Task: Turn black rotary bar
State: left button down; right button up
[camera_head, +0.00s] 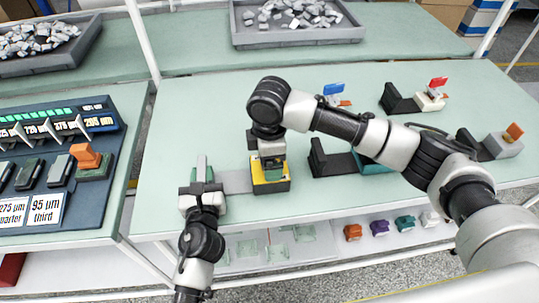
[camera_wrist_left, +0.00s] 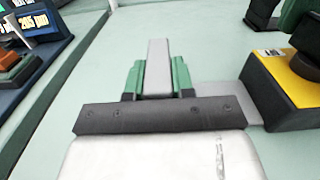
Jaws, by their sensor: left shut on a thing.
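A yellow-topped box with a black body (camera_head: 271,185) stands on the pale green table; a flat grey plate (camera_head: 237,181) runs left from it. In the left wrist view, a dark round part (camera_wrist_left: 300,82) sits on its yellow top. I cannot make out the black bar; my right gripper (camera_head: 271,168) is straight above the box, covering its top. Whether its jaws are open or shut is hidden. My left gripper (camera_head: 202,178) is shut on an upright grey bar (camera_wrist_left: 158,62) at the plate's left end, with green fingers on both sides.
A dark labelled panel (camera_head: 101,100) is at left. Grey trays of pale parts (camera_head: 296,38) stand behind. Coloured pieces (camera_head: 352,232) lie on a lower shelf.

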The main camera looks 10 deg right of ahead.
jog(key=shift+o, duration=0.6)
notch_tip(320, 180, up, 12)
pick_arm(q)
jog(key=c, duration=0.9)
grip_release()
